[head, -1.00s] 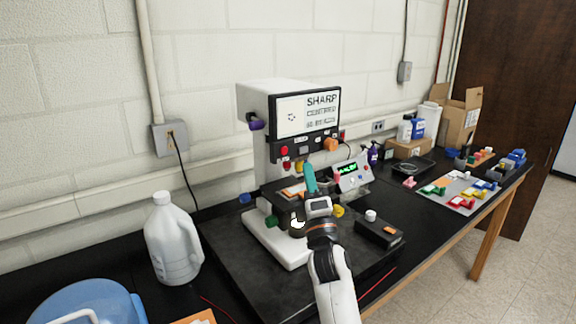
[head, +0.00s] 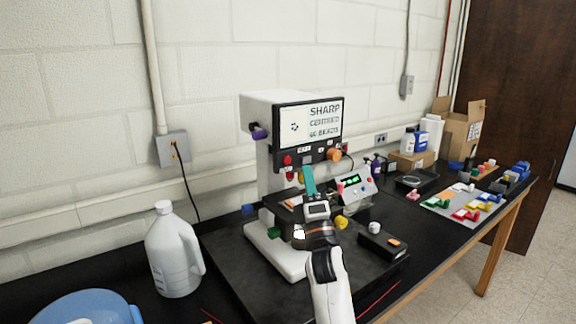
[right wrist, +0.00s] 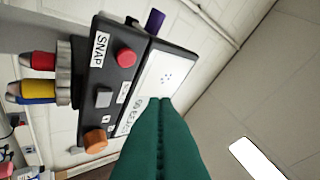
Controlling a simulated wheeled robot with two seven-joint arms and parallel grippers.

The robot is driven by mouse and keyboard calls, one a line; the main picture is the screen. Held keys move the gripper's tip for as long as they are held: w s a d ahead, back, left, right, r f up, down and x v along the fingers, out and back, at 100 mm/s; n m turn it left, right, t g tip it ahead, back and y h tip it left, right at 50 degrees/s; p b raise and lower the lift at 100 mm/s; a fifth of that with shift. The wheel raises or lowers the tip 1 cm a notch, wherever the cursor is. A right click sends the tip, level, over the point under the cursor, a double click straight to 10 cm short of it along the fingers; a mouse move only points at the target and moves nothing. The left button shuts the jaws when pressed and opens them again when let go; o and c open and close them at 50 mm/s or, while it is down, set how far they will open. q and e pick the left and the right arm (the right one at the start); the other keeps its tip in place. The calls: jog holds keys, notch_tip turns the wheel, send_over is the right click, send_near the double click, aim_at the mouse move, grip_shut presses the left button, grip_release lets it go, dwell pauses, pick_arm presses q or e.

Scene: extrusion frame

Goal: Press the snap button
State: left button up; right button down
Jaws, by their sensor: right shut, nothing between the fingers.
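A microscope-like machine (head: 270,115) stands on the bench with a dark front panel below its screen. The red button (head: 287,160) is at the panel's left end. In the right wrist view the red button (right wrist: 126,57) sits beside the SNAP label (right wrist: 102,47). My right gripper (head: 308,169) is shut and empty, its teal fingers pointing up just below the panel, right of the red button. In the right wrist view the fingertips (right wrist: 160,100) overlap the screen's edge; I cannot tell whether they touch it. My left gripper is not in view.
A grey square button (right wrist: 103,97) and an orange knob (head: 334,154) share the panel. A white jug (head: 174,250) is at the left. Coloured blocks (head: 466,213) lie at the right.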

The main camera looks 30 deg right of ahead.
aim_at(287, 160)
jog(key=shift+y, duration=0.3)
jog(key=shift+w+a+b, duration=0.2)
jog(key=shift+w+b, duration=0.85)
jog(key=shift+w, duration=1.2)
jog(key=shift+w+b, duration=0.4)
jog(key=shift+w, duration=0.05)
jog(key=shift+w+b, duration=0.35)
jog(key=shift+b, duration=0.1)
dwell(0.5)
jog(key=shift+s, duration=0.1)
jog(key=shift+s+p, duration=0.35)
jog(key=shift+s, duration=0.4)
